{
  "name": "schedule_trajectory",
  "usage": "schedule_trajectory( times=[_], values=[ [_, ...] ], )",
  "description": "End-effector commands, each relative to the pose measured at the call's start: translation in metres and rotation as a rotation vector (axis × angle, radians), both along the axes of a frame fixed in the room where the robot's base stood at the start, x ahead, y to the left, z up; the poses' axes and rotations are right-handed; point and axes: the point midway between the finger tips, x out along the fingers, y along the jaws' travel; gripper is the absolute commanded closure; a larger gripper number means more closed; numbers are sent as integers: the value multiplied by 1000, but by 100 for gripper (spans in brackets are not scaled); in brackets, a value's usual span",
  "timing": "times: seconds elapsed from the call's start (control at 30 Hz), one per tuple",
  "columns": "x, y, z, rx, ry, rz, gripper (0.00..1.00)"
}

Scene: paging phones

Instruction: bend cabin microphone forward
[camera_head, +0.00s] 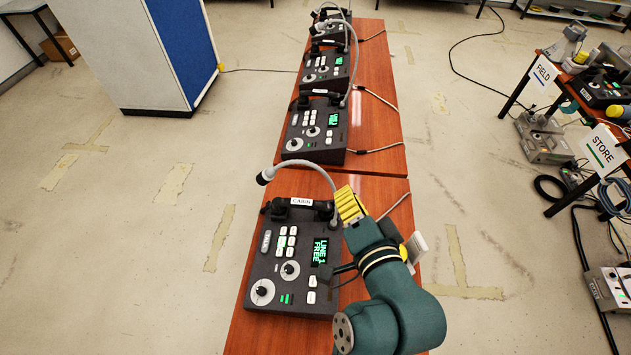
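The cabin console (262,270) is the nearest dark phone unit, marked by a white CABIN label (301,202). Its green display reads "LINE 1 FREE". Its grey gooseneck microphone (310,166) rises at the console's back right and arches left. The microphone's dark-and-light head (264,178) hangs beyond the console's back left corner. My gripper (350,204), with a yellow ribbed part showing, is at the right of the lower gooseneck. It overlaps or sits very close to the stem; contact cannot be told. My wrist covers the console's right side, and the finger opening is hidden.
Several similar consoles (317,128) with goosenecks stand in a row behind on the reddish wooden tables (373,125). A cable lies right of the cabin console. A blue-and-white cabinet (147,53) stands at the back left. Side tables with FIELD (543,72) and STORE (601,149) signs are at right.

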Motion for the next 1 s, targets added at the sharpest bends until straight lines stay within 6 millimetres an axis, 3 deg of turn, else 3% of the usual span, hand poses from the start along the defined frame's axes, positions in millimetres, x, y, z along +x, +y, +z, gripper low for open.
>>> schedule_trajectory(
  times=[0.47, 0.9, 1.0],
  values=[
    [7, 0, -1, -3, -3, -4, 100],
    [92, 23, -20, -3, -2, -2, 100],
    [102, 37, -30, -4, 0, -1, 100]
  ],
)
